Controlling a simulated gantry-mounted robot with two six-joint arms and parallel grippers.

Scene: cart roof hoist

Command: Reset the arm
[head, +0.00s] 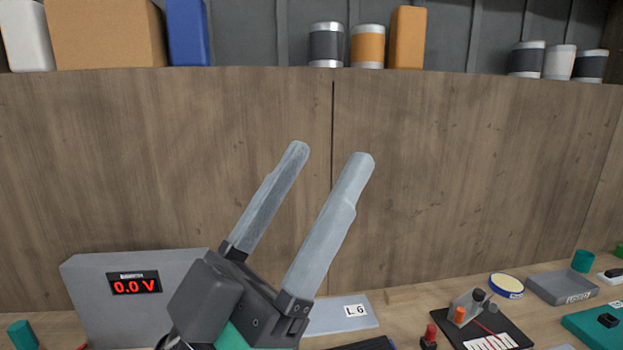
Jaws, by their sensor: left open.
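My left gripper (332,158) is in the middle of the head view, raised in front of the wooden back panel. Its two long grey fingers point up and to the right. They are apart, with nothing between them. Its dark body covers part of the bench and the right side of the grey meter box. My right gripper does not show.
A grey meter box (90,300) reading 0.0 V stands at left. A plate marked L6 (340,318), a black board with parts (510,330), a tape roll (506,285), a grey tray (562,287) and a green board (600,325) lie on the bench. Cans and boxes line the shelf above.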

